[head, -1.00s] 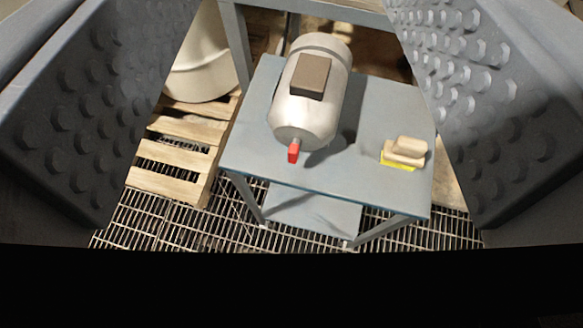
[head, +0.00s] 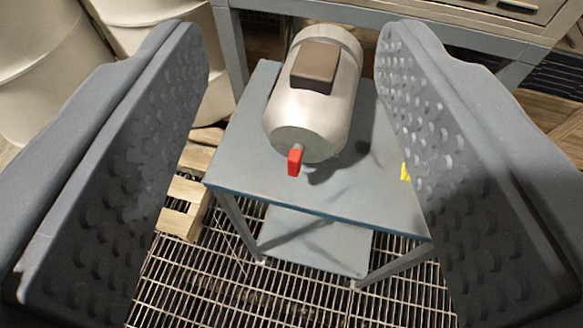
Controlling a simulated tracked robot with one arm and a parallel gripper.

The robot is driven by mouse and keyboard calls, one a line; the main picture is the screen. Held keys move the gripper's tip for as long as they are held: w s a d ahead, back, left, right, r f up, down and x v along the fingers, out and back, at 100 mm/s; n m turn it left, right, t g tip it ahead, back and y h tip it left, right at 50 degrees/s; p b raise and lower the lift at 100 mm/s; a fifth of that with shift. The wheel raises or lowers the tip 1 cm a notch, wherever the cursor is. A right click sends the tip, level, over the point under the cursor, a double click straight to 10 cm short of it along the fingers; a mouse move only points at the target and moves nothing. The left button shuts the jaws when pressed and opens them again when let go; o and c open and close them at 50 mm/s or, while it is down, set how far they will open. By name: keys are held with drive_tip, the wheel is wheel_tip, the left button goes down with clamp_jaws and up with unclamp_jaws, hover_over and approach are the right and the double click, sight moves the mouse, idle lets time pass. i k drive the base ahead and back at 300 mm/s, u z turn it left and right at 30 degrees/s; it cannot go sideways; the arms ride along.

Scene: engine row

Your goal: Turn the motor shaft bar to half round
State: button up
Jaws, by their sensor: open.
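The motor (head: 313,100) is a light grey cylinder with a brown box on top, lying on a blue-grey table (head: 240,165). Its shaft end faces me and carries a red bar (head: 295,162), which stands about upright. My gripper (head: 292,100) is open, with one broad studded jaw at each side of the picture. The motor and the red bar show between the jaws, farther off, and nothing is held. The jaws do not appear to touch the motor or the bar.
A yellow object (head: 405,172) on the table is mostly hidden by the right jaw. Pale drums (head: 150,25) and a wooden pallet (head: 180,205) are at the left. A larger bench frame (head: 350,14) stands behind. Metal grating (head: 270,295) covers the floor in front.

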sight(295, 155)
drive_tip(key=u, duration=0.3)
drive_tip(key=k, duration=1.25)
drive_tip(key=z, duration=0.2)
